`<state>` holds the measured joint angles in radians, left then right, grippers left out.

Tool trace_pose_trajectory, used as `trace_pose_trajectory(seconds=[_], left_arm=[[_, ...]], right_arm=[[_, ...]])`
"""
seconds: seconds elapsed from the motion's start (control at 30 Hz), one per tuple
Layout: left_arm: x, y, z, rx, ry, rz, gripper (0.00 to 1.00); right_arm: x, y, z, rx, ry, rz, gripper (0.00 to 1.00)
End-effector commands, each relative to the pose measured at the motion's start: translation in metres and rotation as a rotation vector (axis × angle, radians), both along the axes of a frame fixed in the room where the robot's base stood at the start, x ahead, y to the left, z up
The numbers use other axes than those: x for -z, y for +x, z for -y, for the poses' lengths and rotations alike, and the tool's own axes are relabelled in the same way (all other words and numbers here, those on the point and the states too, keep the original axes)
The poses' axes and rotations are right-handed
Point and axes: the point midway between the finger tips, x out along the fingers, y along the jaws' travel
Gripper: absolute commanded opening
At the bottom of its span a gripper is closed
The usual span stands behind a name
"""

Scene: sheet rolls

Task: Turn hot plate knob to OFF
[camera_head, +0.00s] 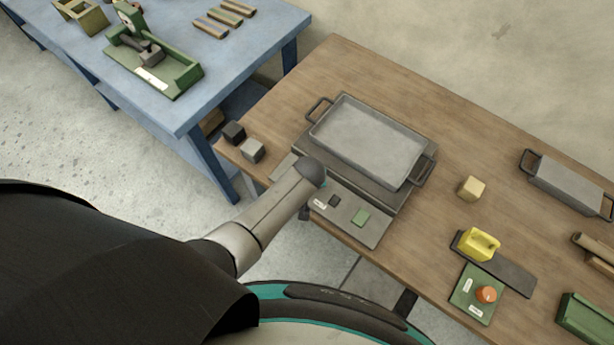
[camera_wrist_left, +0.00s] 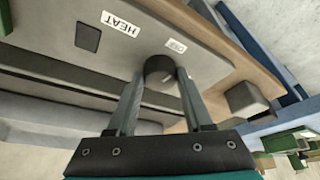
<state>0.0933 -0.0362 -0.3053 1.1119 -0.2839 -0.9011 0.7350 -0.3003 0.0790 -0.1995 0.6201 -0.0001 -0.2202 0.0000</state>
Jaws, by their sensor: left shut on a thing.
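The hot plate (camera_head: 376,232) lies on the wooden table with a shallow grey pan (camera_head: 368,140) on top. Its sloped front panel carries a HEAT label (camera_wrist_left: 120,24), a dark square (camera_wrist_left: 88,37) and a small OFF label (camera_wrist_left: 176,46). The round dark knob (camera_wrist_left: 158,68) shows in the left wrist view, near the OFF label. My left gripper (camera_wrist_left: 160,76) is shut on the knob, one finger on each side. Which way the knob points is not clear. In the head view my left arm hides the knob and the fingers. My right gripper is not in view.
A black cube (camera_head: 234,132) and a grey cube (camera_head: 252,150) sit at the table's left corner. A beige cube (camera_head: 471,188), a yellow block (camera_head: 480,244) and a green box with an orange button (camera_head: 486,294) stand to the right. A blue table (camera_head: 240,60) adjoins at upper left.

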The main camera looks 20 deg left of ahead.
Motion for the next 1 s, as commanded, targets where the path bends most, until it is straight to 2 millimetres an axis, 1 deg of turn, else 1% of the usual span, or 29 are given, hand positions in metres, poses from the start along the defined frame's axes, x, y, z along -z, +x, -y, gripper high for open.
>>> trace_pose_trajectory(seconds=[0.03,0.2,0.37,0.87,0.9,1.0], left_arm=[[0.0002,0.0001,0.0024,-0.029,-0.004,-0.001,0.00],[0.0000,0.0008,0.0017,-0.106,-0.003,0.001,0.00],[0.0000,0.0011,0.0016,-0.148,-0.001,0.001,0.00],[-0.0004,0.0014,0.0008,-0.168,-0.001,0.001,0.00],[-0.0004,0.0014,0.0008,-0.168,-0.001,0.001,0.52],[-0.0004,0.0014,0.0007,-0.167,-0.001,0.001,0.63]], right_arm=[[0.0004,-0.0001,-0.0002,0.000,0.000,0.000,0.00],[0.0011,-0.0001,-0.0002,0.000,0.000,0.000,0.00],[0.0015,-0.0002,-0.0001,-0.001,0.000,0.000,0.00],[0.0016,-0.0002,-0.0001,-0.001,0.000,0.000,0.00],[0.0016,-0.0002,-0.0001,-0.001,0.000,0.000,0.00],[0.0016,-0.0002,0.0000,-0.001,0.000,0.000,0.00]])
